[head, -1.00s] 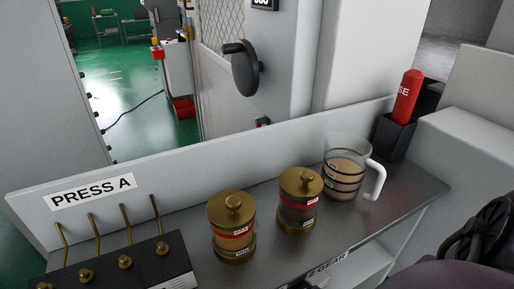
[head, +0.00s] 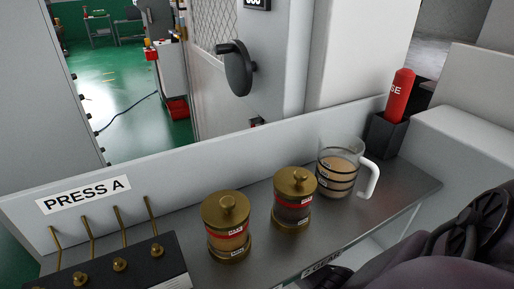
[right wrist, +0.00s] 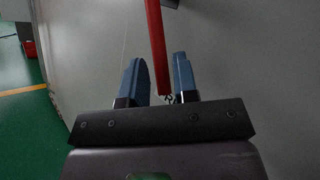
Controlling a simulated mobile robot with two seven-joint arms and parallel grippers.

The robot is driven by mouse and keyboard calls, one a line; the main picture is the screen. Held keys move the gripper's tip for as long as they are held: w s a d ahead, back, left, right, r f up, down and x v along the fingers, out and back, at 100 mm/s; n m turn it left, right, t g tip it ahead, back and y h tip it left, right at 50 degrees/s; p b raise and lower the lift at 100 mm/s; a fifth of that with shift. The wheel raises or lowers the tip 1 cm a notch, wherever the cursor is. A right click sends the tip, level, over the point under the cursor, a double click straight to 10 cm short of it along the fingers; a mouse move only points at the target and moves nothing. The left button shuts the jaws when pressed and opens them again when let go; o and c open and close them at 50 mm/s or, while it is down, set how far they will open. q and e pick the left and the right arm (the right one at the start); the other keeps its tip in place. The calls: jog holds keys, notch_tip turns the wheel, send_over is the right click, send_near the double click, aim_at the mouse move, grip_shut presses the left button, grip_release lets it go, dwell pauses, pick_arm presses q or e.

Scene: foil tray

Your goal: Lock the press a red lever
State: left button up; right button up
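A red lever (right wrist: 156,45) shows in the right wrist view as a long bar coming down from the top edge beside a grey wall. My right gripper (right wrist: 158,65) has its two blue fingers apart, one on each side of the bar. A gap shows on the left of the bar and a narrower one on the right, so the fingers do not look closed on it. A PRESS A label (head: 83,195) is on the grey panel at the left of the head view. The lever cannot be made out in the head view. My left gripper is not in view.
In the head view, two brass-lidded jars (head: 227,227) (head: 294,199) and a glass jug (head: 340,168) stand on a metal shelf (head: 262,255). A red cylinder (head: 400,95) stands in a black holder (head: 385,135). Several brass rods rise at lower left. A dark round handle (head: 238,72) is behind.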

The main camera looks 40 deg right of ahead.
jog(key=shift+x, duration=1.35)
grip_shut()
